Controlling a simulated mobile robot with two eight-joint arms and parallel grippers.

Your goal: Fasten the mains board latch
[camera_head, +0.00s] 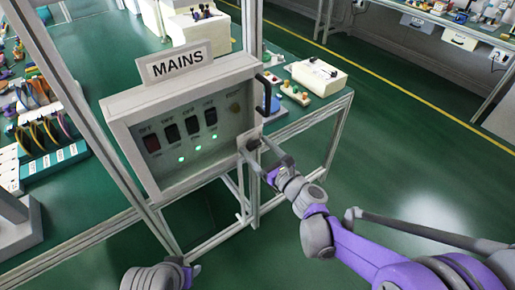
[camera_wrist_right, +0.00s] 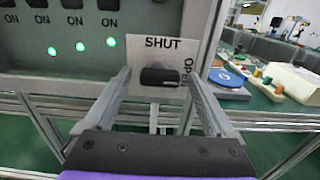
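The mains board (camera_head: 222,128) is a grey box with a MAINS sign on top, several dark switches and green lamps. Its latch plate (camera_wrist_right: 145,50) reads SHUT at the top and OPEN down the right side. The black latch knob (camera_wrist_right: 160,76) lies crosswise on the plate, with a small light mark near its right end, on the OPEN side. My right gripper (camera_head: 262,158) is at the board's lower right corner. Its fingers (camera_wrist_right: 158,92) are apart on either side of the knob; I cannot tell whether they touch it.
Metal frame posts (camera_head: 86,118) stand left of the board. A bench with a white block (camera_head: 319,77) and small coloured parts is behind it on the right. Green floor (camera_head: 400,150) is clear to the right.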

